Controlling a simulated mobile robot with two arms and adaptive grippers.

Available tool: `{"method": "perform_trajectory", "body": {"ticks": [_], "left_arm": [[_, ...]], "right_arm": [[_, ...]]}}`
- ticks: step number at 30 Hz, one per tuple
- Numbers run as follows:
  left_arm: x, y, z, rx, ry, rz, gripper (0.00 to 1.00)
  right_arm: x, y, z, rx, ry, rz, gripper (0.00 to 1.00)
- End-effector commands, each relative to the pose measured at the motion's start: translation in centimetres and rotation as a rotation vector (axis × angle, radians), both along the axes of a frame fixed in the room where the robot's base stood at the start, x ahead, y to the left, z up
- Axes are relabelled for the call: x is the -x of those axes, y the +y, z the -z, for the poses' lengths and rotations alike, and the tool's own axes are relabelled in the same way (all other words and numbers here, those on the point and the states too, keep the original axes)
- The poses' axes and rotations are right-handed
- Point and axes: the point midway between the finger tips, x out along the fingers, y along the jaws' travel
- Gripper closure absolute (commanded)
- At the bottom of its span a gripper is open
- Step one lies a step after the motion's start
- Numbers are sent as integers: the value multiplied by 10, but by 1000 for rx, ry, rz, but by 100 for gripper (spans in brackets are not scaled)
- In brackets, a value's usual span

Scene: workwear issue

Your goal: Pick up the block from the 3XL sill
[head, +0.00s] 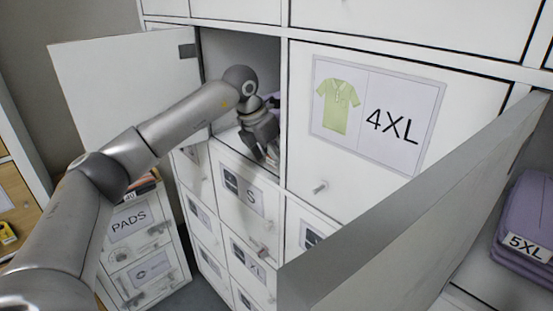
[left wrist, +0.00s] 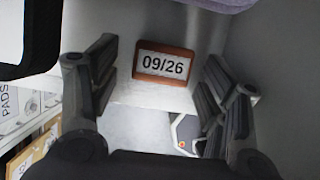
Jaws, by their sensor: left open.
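A red-brown block (left wrist: 165,79) with a white label reading 09/26 sits in the left wrist view on the pale sill of an open compartment. My left gripper (left wrist: 161,92) is open, with one finger pair on each side of the block in that view and nothing held. In the head view the left gripper (head: 266,150) is at the mouth of the open compartment (head: 235,48), left of the 4XL door. The block cannot be made out there, behind the gripper. No 3XL label is readable. My right gripper is out of view.
The compartment's door (head: 125,85) stands open to the left. The 4XL door (head: 440,75) is shut. A pale panel (head: 420,215) juts out at lower right, beside a folded purple 5XL garment (head: 528,215). Small labelled drawers (head: 245,195) lie below; a PADS drawer (head: 130,220) is lower left.

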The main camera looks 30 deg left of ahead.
Motion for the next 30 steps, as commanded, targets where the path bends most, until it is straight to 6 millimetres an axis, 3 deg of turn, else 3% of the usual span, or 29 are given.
{"method": "perform_trajectory", "body": {"ticks": [3,13,23,30], "left_arm": [[0,0,0,0,0,0,30],[0,0,-1,0,0,0,72],[0,0,-2,1,-2,0,72],[-1,-1,-21,1,-5,0,72]], "right_arm": [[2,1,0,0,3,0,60],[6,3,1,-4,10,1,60],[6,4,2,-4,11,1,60],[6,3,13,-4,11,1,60]]}}
